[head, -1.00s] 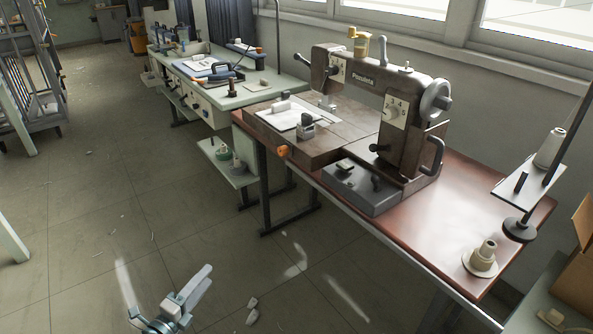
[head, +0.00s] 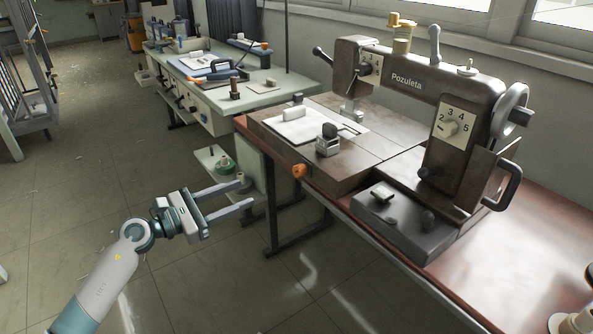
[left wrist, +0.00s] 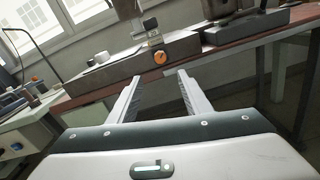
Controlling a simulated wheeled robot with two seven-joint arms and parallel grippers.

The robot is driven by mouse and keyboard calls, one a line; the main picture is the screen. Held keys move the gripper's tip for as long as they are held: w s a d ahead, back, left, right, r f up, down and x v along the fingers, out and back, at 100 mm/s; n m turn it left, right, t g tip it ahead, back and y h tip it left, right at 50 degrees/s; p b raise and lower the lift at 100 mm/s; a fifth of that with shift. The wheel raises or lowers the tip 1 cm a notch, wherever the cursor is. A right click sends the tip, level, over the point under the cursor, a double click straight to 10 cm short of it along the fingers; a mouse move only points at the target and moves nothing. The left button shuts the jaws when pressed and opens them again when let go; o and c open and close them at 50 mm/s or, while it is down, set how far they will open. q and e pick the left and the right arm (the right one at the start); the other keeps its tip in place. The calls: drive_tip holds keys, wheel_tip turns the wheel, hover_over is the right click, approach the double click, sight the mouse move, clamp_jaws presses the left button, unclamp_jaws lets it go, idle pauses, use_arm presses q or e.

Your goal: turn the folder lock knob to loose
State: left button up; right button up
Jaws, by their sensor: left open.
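The brown sewing machine (head: 430,90) stands on the reddish table to the right. A small metal block with a black knob (head: 329,131) on top sits at the front of its bed, beside a white plate (head: 300,127). An orange knob (head: 299,170) sticks out of the bed's front side below it. I cannot tell which of these is the folder lock knob. My left gripper (head: 247,194) is open and empty, left of and a little below the orange knob, apart from it. In the left wrist view the orange knob (left wrist: 160,57) shows just beyond and between the fingertips. My right gripper is out of view.
The reddish tabletop (head: 480,270) has bare room at the right front. A dark grey box (head: 405,222) with small controls sits before the machine. A second green-topped bench (head: 262,98) with tools stands behind on the left. The floor at left is mostly open.

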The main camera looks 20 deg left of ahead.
use_arm(q)
drive_tip(key=shift+s, duration=0.1)
drive_tip(key=shift+d, duration=0.1)
drive_tip(key=p, duration=0.1)
approach(296, 172)
drive_tip(key=p+x, duration=0.1)
drive_tip(key=x, duration=0.6)
drive_tip(key=shift+w+d, duration=0.1)
drive_tip(key=shift+w, duration=0.35)
drive_tip(key=shift+w+d, duration=0.4)
drive_tip(key=shift+w, duration=0.05)
drive_tip(key=shift+w+d, duration=0.1)
drive_tip(key=shift+w, duration=0.05)
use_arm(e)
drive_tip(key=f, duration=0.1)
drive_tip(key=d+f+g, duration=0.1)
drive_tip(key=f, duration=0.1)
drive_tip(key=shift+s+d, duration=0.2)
